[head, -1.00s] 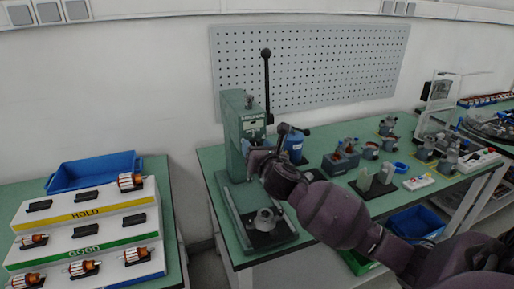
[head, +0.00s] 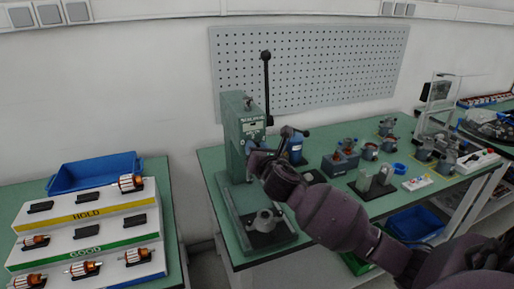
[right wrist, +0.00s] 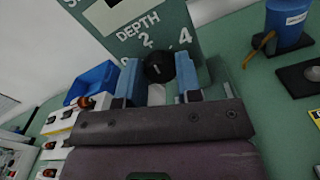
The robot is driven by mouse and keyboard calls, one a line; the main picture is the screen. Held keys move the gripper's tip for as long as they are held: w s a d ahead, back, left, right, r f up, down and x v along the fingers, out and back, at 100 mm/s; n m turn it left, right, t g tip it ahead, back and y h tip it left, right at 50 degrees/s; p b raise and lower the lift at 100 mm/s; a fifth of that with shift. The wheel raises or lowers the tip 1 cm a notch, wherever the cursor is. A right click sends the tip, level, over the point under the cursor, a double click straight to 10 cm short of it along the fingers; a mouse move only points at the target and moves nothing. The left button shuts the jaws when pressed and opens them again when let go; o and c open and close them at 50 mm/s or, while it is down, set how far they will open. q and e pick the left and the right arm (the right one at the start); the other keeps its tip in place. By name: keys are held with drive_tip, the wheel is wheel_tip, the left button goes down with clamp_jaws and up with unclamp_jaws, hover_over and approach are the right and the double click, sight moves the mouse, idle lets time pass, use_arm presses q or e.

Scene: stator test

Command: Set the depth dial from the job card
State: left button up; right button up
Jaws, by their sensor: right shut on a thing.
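The green press (head: 236,130) stands at the left end of the right-hand bench, with a tall black lever. Its depth dial (right wrist: 158,67) is a round black knob on the green face, under the printed word DEPTH, with the digits 2 and 4 legible around it. My right gripper (right wrist: 157,85) is shut on the dial, one blue finger on each side. In the head view my right gripper (head: 257,160) is at the press's front face and hides the dial. I cannot make out the job card. My left gripper is not in view.
A blue bottle (head: 295,148) stands close right of the press. A fixture (head: 264,222) sits on the press base below my wrist. Motor parts (head: 370,150) stand along the bench to the right. A rack of armatures (head: 86,230) and a blue bin (head: 95,171) are left.

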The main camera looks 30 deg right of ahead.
drive_tip(key=shift+m+p, duration=1.9)
drive_tip(key=shift+m, duration=3.4)
drive_tip(key=o, duration=0.9)
drive_tip(key=shift+o, duration=0.2)
drive_tip(key=v, duration=1.1)
drive_tip(key=shift+b, duration=0.4)
